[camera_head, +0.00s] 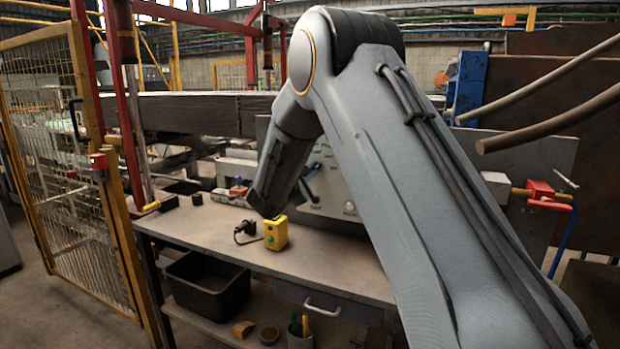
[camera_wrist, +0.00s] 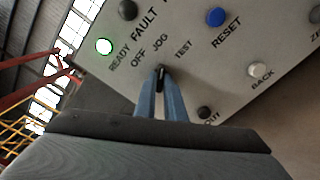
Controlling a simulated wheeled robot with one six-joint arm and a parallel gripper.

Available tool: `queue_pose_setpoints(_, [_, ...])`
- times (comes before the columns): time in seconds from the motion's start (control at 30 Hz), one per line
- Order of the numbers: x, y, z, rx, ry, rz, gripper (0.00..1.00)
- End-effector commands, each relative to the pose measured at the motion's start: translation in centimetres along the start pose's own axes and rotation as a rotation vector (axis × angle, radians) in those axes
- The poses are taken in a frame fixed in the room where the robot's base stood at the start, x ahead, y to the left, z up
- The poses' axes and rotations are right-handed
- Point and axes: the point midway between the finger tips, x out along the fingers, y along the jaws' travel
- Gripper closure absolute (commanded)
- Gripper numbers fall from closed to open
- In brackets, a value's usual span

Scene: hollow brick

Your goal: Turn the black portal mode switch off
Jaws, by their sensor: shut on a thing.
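A grey control panel (camera_wrist: 235,70) fills the upper part of the wrist view. The black mode switch (camera_wrist: 160,72) sits below the labels OFF, JOG and TEST. My gripper (camera_wrist: 160,88) has its two blue fingers closed on the switch knob, one on each side. The fingers cover part of the knob, and which label it points to is hard to tell. In the head view the panel (camera_head: 335,178) stands at the back of the workbench, partly behind my arm. My gripper (camera_head: 305,182) is at its face; the switch itself cannot be made out there.
Near the switch are a lit READY lamp (camera_wrist: 104,46), a dark FAULT lamp (camera_wrist: 128,9), a blue RESET button (camera_wrist: 215,17), a white BACK button (camera_wrist: 258,69) and a dark button (camera_wrist: 205,112). A yellow box (camera_head: 276,233) stands on the workbench (camera_head: 350,265).

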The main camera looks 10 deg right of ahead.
Motion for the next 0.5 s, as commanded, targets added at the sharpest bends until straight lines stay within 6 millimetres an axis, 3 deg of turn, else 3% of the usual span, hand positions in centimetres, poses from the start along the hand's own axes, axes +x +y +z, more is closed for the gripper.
queue_pose_setpoints(0.5, [-0.01, -0.08, -0.09, -0.490, 0.000, 0.000, 1.00])
